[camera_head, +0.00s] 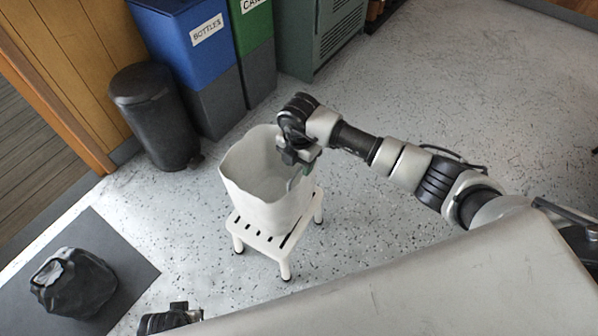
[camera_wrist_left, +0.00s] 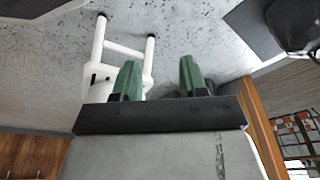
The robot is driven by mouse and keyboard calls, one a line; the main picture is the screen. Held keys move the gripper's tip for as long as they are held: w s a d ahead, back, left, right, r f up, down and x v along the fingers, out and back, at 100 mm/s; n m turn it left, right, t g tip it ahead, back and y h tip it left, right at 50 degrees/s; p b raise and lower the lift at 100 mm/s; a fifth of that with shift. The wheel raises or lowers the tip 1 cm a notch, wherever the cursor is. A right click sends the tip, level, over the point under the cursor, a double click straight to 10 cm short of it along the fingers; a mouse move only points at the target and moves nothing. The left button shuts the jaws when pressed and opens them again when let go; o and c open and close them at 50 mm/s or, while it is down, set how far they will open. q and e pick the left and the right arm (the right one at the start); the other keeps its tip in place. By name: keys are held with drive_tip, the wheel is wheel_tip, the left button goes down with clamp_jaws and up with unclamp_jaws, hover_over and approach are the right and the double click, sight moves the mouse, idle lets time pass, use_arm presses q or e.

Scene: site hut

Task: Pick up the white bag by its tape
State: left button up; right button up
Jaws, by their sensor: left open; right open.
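The white bag (camera_head: 262,195) stands upright and open-topped on a small white stool (camera_head: 258,238) in the head view. Its inside looks empty. I cannot make out a separate tape on it. My right gripper (camera_head: 299,172) is open at the bag's right rim, pointing down, with a greenish finger by the bag's inner wall. I cannot tell whether it touches. My left gripper (camera_wrist_left: 159,78) is open and empty in the left wrist view, with green fingers apart. Part of the stool (camera_wrist_left: 97,50) shows beside it there. In the head view only a dark part of my left arm shows at the bottom.
A black bin (camera_head: 155,118), a blue bottles bin (camera_head: 190,50) and a green bin (camera_head: 252,40) stand behind. A dark bag (camera_head: 72,284) sits on a grey mat (camera_head: 125,262) at left. Speckled floor is clear right of the stool. My pale body fills the lower right.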

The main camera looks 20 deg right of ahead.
sight(299, 170)
wheel_tip(299, 170, down, 3)
drive_tip(key=shift+f+b, duration=0.15)
drive_tip(key=shift+b, duration=0.75)
use_arm(q)
drive_tip(key=w+v, duration=0.2)
drive_tip(key=v, duration=0.6)
drive_tip(key=shift+r+t, duration=0.3)
drive_tip(key=shift+r, duration=0.05)
use_arm(e)
drive_tip(key=shift+f, duration=0.25)
clamp_jaws()
